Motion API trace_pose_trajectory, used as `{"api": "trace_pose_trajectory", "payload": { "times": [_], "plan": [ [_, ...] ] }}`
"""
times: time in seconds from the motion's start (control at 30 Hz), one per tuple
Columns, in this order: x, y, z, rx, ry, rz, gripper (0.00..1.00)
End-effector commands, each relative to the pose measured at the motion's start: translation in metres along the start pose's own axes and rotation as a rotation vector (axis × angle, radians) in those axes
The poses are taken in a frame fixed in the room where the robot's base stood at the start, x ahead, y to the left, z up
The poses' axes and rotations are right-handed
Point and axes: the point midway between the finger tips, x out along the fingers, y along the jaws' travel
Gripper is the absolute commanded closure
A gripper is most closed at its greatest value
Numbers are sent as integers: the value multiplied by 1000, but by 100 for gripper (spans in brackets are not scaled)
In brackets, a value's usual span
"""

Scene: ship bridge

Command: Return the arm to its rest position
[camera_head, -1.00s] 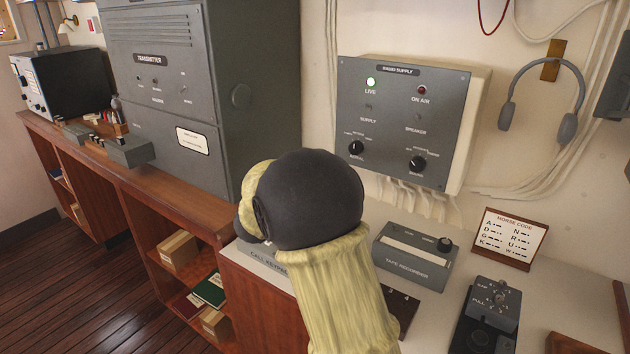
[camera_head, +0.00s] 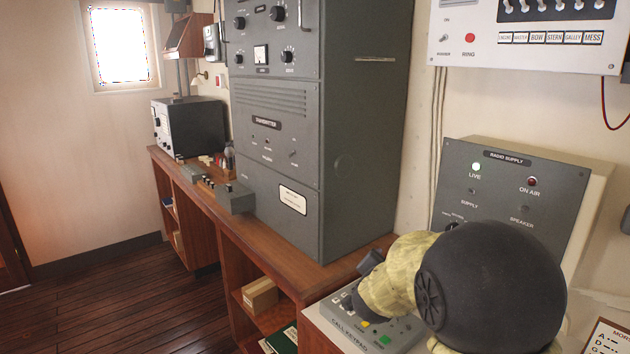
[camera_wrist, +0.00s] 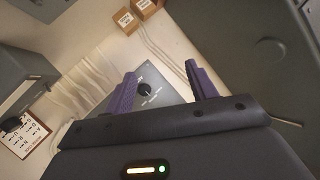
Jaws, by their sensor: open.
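My gripper (camera_wrist: 160,69) shows in the wrist view with its two purple fingers apart and nothing between them. Behind the fingers is a grey panel with a black knob (camera_wrist: 145,88). In the head view my arm, with a large black joint and pale yellow covers, fills the lower right. It bends left above the call keypad (camera_head: 352,332), hiding part of it. The arm also covers the lower part of the radio supply panel (camera_head: 510,185). The fingers cannot be made out in the head view.
The tall grey transmitter cabinet (camera_head: 285,155) stands left of my arm on the wooden counter. A white switch panel (camera_head: 530,35) hangs at upper right. A morse code card (camera_head: 605,338) is at lower right. The wooden floor (camera_head: 110,300) at left is clear.

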Motion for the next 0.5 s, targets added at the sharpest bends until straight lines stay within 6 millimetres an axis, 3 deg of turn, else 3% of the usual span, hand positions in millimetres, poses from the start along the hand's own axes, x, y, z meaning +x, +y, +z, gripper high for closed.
{"api": "trace_pose_trajectory", "payload": {
  "times": [0.13, 0.27, 0.5],
  "plan": [
    [-37, 7, 21, -165, -254, -46, 43],
    [-79, 28, 45, -325, -478, -62, 43],
    [-174, 94, 70, -636, -877, -28, 43]
  ]
}}
